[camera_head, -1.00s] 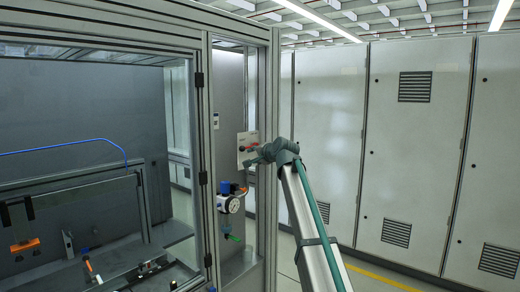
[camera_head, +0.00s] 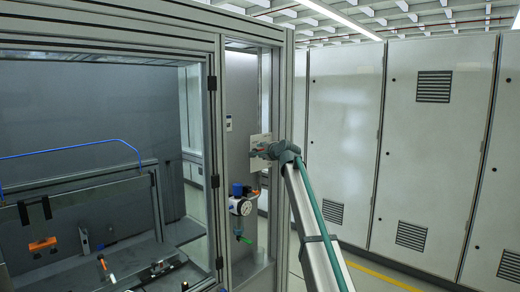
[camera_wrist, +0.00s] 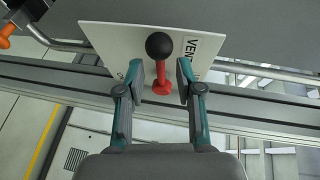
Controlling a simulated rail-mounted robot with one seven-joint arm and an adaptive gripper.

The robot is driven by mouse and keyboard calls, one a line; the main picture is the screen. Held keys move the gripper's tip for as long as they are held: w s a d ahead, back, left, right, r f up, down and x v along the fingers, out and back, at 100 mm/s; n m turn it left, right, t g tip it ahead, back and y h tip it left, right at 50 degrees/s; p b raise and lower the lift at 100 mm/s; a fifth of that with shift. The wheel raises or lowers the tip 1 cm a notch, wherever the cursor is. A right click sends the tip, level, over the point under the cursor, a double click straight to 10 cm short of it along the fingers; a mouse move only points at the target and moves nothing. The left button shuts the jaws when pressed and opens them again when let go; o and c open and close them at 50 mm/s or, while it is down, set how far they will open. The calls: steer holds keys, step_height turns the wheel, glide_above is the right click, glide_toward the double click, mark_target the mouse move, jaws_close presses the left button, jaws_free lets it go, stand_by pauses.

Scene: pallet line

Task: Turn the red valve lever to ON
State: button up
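The red valve lever (camera_wrist: 162,88) with a black ball knob (camera_wrist: 159,45) sits on a white plate (camera_wrist: 107,38) in the wrist view. The plate carries partly hidden lettering. My gripper (camera_wrist: 160,79) is open, with one finger on each side of the lever and a visible gap to each. The knob shows beyond the fingertips, and contact is not visible. In the head view the plate (camera_head: 256,162) is on the cabinet's narrow side panel, and my gripper (camera_head: 264,151) is in front of it, hiding most of the lever.
A pressure gauge with a blue-topped regulator (camera_head: 240,204) hangs below the plate. An aluminium frame post (camera_head: 283,105) stands close beside my gripper. Grey cabinets (camera_head: 345,130) line the right, with open floor before them.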

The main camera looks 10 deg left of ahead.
steer(key=shift+x, duration=1.2)
jaws_close()
